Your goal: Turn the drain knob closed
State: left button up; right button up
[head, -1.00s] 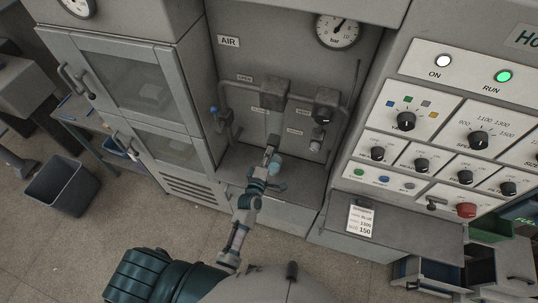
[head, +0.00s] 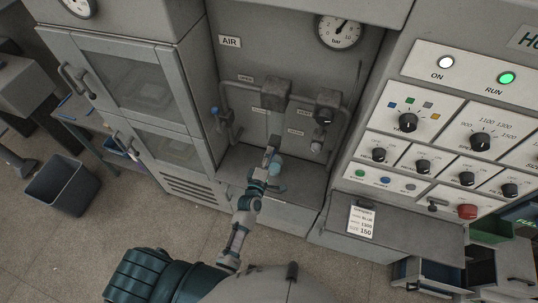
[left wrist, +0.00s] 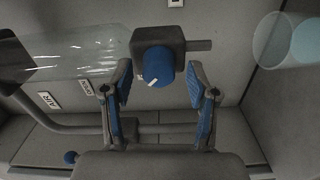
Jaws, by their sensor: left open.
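The drain knob, a blue round knob (left wrist: 157,65) with a white pointer mark, sits on a dark grey block (left wrist: 170,40) in the left wrist view. The pointer mark slants toward the lower left of that view. My left gripper (left wrist: 162,85) is open, with one blue-padded finger on each side of the knob. I see gaps between the pads and the knob, and cannot tell its exact depth. In the head view my left gripper (head: 271,152) is low in the air panel recess, and I cannot make out the knob there.
Clear cylinders show left (left wrist: 75,58) and right (left wrist: 290,40) in the left wrist view. Above the gripper in the head view are pipework, a grey block (head: 275,90) and a regulator (head: 326,106). A cabinet (head: 140,85) stands left, the control panel (head: 450,130) right.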

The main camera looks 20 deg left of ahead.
pick_arm(q)
jog(key=s, duration=1.1)
jog(key=shift+s+a, duration=0.15)
jog(key=shift+s, duration=0.1)
jog(key=shift+f, duration=0.1)
